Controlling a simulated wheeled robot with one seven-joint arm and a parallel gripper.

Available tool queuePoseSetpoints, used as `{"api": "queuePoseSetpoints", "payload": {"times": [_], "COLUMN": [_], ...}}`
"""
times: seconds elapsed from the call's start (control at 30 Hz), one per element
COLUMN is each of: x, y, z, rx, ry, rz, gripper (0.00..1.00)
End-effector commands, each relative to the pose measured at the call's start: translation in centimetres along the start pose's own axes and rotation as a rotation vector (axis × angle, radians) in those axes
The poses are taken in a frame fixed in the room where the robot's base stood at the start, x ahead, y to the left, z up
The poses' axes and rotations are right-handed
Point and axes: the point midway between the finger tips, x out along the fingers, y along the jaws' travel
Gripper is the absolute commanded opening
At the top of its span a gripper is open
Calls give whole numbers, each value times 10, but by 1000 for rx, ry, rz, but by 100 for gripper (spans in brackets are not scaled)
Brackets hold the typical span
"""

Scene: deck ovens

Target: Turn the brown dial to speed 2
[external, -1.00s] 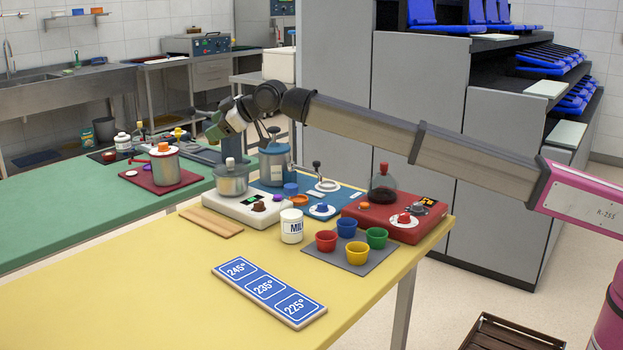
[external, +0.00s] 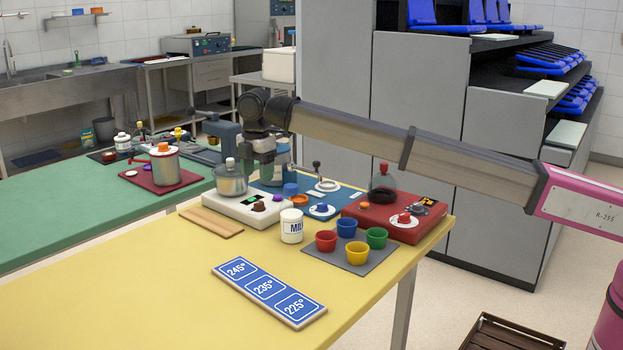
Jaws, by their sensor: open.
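The brown dial (external: 258,206) sits on the front of a white appliance base (external: 233,206), near the yellow table's far edge. A purple knob (external: 277,197) and a small green display (external: 252,199) are beside it. The dial's speed marks are too small to read. My gripper (external: 267,176) points down above and behind the dial, in front of the blue-grey canister. It is apart from the dial, open, and holds nothing that I can see. Its fingertips are small and hard to make out.
A lidded glass-and-metal pot (external: 230,181) stands on the white base, left of my gripper. A blue board (external: 345,195) and a red appliance (external: 400,225) lie further right. The table's front left is clear.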

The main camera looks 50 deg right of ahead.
Motion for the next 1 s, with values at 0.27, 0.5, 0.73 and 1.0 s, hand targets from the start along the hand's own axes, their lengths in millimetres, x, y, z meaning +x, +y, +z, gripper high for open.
{"api": "queuePoseSetpoints", "payload": {"times": [0.27, 0.5, 0.73, 1.0], "x": [52, 79, 85, 85], "y": [-1, 0, 0, 0], "z": [0, 0, 0, 0], "rx": [1, 2, 2, 2], "ry": [1, 2, 3, 3], "rz": [-1, 1, 2, 2], "gripper": [61, 61, 61, 32]}}
